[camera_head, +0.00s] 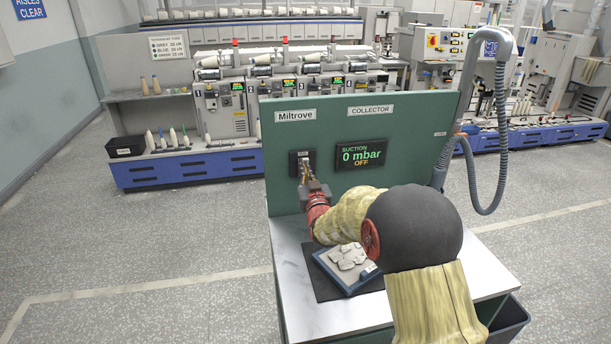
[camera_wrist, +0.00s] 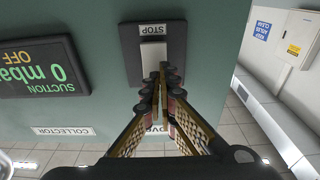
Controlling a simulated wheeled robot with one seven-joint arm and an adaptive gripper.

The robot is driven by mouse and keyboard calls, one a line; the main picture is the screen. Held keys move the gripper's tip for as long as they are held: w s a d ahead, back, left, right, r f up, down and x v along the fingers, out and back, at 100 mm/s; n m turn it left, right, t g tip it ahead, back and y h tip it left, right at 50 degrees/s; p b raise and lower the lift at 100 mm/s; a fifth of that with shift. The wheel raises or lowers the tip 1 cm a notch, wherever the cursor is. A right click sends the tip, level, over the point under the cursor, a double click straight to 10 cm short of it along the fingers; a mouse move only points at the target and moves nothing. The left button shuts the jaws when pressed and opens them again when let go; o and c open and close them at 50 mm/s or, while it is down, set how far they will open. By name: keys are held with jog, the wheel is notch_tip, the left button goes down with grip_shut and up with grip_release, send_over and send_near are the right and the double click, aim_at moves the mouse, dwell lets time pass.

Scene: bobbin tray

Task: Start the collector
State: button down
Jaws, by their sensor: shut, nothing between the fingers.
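The collector panel (camera_head: 420,120) is a green upright board with "Miltrove" and "COLLECTOR" labels. Its suction display (camera_head: 361,154) reads 0 mbar, OFF; the display also shows upside down in the wrist view (camera_wrist: 38,66). Left of it is a dark switch plate (camera_head: 294,158), also in the wrist view (camera_wrist: 130,50), with a pale rocker (camera_wrist: 153,52) and a STOP label (camera_wrist: 153,29). My gripper (camera_head: 306,168) is shut and empty, its fingertips (camera_wrist: 162,76) at the rocker. I cannot tell whether they touch it. The fingers hide part of the plate.
A white worktop (camera_head: 290,260) below the panel carries a blue-rimmed tray (camera_head: 341,281) with pale pieces on a dark mat. A grey hose (camera_head: 498,140) hangs at the panel's right. Winding machines stand behind. Floor at the left is clear.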

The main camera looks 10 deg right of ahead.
dwell(0.3)
jog(key=w+r+g+p, duration=0.1)
jog(key=p, duration=0.1)
jog(key=shift+g+p, duration=0.3)
jog(key=shift+p, duration=0.05)
